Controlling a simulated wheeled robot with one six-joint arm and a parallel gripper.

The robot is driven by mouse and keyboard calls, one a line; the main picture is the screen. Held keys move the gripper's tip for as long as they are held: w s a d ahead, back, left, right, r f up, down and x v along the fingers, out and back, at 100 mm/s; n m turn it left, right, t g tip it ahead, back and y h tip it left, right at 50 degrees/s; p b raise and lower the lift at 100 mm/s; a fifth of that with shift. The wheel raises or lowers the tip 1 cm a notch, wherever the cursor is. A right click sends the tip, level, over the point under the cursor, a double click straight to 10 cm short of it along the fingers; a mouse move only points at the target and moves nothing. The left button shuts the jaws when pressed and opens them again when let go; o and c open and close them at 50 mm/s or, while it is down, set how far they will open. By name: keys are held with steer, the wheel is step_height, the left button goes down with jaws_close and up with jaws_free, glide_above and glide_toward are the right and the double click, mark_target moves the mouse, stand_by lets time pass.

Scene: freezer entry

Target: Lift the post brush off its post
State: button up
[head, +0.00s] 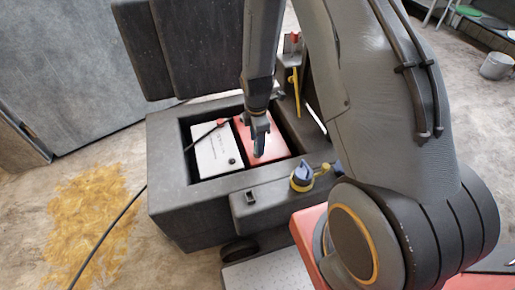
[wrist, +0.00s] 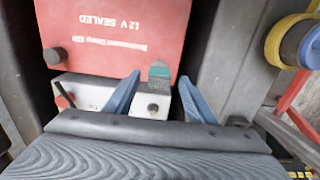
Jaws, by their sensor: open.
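A small ribbed teal-and-grey piece, which looks like the post brush (wrist: 159,73), shows in the wrist view in front of the red battery. The post under it is hidden. My gripper (wrist: 160,80) is open, with one blue finger on each side of this piece and a gap on both sides. I cannot tell how deep the fingers reach around it. In the head view my gripper (head: 258,148) points down over the red battery (head: 272,147), and the brush cannot be made out there.
The red battery and a white battery (head: 212,152) sit in a dark box (head: 170,165) with raised walls. A black cable with a red end crosses the white battery. A blue-and-yellow knob-like part (head: 302,177) stands on the front ledge. A yellow-brown patch (head: 90,215) lies on the floor at left.

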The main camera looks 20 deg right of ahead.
steer(key=shift+d+f+p, duration=0.1)
steer(key=shift+f+p, duration=0.4)
steer(key=shift+f, duration=1.8)
steer(key=c, duration=1.3)
steer(key=shift+o, duration=0.2)
steer(key=shift+w, duration=0.1)
step_height(320, 180, up, 10)
steer(key=shift+f+b, duration=0.1)
steer(key=shift+b, duration=0.5)
steer(key=shift+r+p, duration=1.7)
steer(key=shift+r, duration=0.7)
